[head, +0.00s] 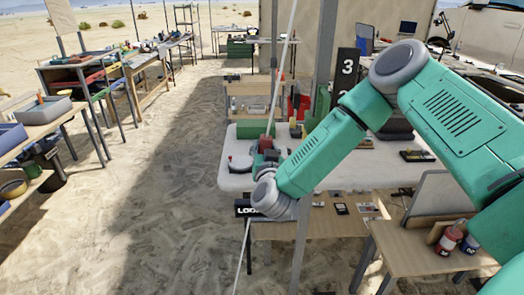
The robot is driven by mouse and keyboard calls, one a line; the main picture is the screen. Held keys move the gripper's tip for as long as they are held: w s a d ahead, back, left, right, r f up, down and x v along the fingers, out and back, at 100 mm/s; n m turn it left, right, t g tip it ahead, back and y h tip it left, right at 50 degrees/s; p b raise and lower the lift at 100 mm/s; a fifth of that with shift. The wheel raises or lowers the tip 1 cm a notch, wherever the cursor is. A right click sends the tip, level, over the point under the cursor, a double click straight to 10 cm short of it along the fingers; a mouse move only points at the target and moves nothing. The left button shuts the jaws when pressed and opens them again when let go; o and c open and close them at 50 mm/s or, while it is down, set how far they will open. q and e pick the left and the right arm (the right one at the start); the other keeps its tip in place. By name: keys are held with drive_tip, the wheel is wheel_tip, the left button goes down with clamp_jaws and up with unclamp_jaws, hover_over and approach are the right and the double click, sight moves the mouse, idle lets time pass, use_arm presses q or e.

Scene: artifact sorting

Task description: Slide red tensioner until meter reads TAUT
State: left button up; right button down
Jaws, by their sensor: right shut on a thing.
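A thin pale line (285,50) runs steeply from the top of the view down past the white table to the lower edge. A small red tensioner (265,142) sits on this line at the table's left part. My right gripper (268,154) is shut on the red tensioner; its fingers are small and partly hidden by my wrist. A black meter display (243,208) hangs at the table's front edge. Its white letters start with "LOO", and my wrist covers the rest. My left gripper is not in view.
The white table (234,177) carries several small items, including a red curved thing (238,165) and a green block (318,110). A grey post (322,45) stands close behind my forearm. Benches with trays (45,110) line the left. Sandy ground between is clear.

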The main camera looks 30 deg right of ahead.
drive_tip(key=shift+w+r, duration=0.1)
drive_tip(key=shift+w, duration=0.05)
drive_tip(key=c, duration=1.4)
unclamp_jaws()
drive_tip(key=shift+d, duration=0.1)
drive_tip(key=shift+o, duration=1.2)
drive_tip(key=shift+w+f, duration=0.1)
drive_tip(key=shift+f, duration=0.1)
drive_tip(key=shift+w+d+f, duration=0.15)
drive_tip(key=shift+w+f, duration=0.05)
drive_tip(key=shift+f, duration=0.05)
drive_tip(key=shift+s+a+r, duration=0.15)
drive_tip(key=shift+s+a, duration=0.05)
drive_tip(key=shift+s, duration=0.15)
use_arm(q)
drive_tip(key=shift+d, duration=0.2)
use_arm(e)
drive_tip(key=v, duration=1.1)
drive_tip(key=shift+f, duration=0.25)
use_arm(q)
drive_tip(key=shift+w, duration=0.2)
